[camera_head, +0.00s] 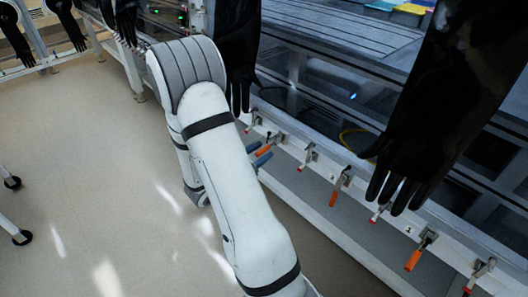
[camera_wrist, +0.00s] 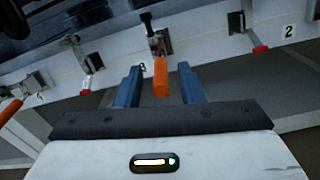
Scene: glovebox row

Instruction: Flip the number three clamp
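In the wrist view the clamp with an orange handle (camera_wrist: 160,78) hangs from the white rail, handle pointing down. A small label (camera_wrist: 142,67) beside it is partly hidden by my finger and looks like a 3. My gripper (camera_wrist: 159,72) is open, with one blue finger on each side of the handle. Gaps show on both sides. In the head view my blue fingers (camera_head: 258,154) are beside the orange handle (camera_head: 265,150) at the rail; my arm hides part of this area.
Label 2 (camera_wrist: 288,31) is right of a red-tipped clamp (camera_wrist: 260,49). Another orange handle (camera_wrist: 10,111) is at the left. More clamps line the rail, including one with an orange handle (camera_head: 334,198). Black gloves (camera_head: 440,110) hang above it. Floor (camera_head: 90,150) at left is open.

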